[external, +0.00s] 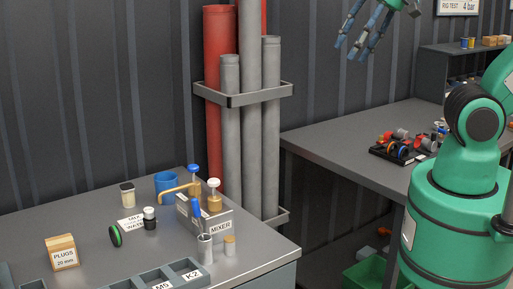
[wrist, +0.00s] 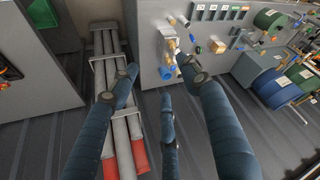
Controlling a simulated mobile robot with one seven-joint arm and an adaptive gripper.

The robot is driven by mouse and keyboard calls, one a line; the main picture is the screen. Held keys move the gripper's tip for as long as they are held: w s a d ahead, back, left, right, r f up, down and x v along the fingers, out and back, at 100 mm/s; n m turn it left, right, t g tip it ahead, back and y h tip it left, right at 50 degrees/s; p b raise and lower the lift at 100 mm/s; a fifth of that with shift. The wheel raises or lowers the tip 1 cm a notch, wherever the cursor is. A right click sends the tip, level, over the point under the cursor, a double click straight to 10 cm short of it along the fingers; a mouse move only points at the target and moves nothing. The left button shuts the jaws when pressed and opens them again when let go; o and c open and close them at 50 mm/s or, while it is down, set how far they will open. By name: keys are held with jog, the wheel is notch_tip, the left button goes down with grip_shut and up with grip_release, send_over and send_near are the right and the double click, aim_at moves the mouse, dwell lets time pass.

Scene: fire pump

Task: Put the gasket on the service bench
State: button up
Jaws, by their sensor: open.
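I cannot tell for certain which thing is the gasket. A black ring-like piece with a green face (external: 115,236) stands on edge on the left bench (external: 62,222). Small coloured rings and fittings also lie in a black tray (external: 378,152) on the right bench (external: 335,128). No label shows which bench is the service bench. My gripper (external: 365,44) is open and empty, high in front of the wall, above and apart from both benches. In the wrist view its blue fingers (wrist: 160,78) are spread with nothing between them.
A rack of red and grey pipes (external: 250,120) stands upright between the benches. A green crate (external: 366,274) is low at right.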

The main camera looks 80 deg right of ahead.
jog(key=w+r+m+g, duration=0.1)
jog(key=w+r, duration=0.2)
jog(key=w, duration=0.7)
jog(key=m+g+p, duration=0.2)
jog(key=m+g, duration=0.3)
jog(key=m, duration=0.3)
send_over(116, 226)
notch_tip(116, 226, down, 39)
jog(key=shift+d+f, duration=0.1)
jog(key=shift+f, duration=0.15)
notch_tip(116, 226, down, 8)
jog(key=shift+f, duration=0.15)
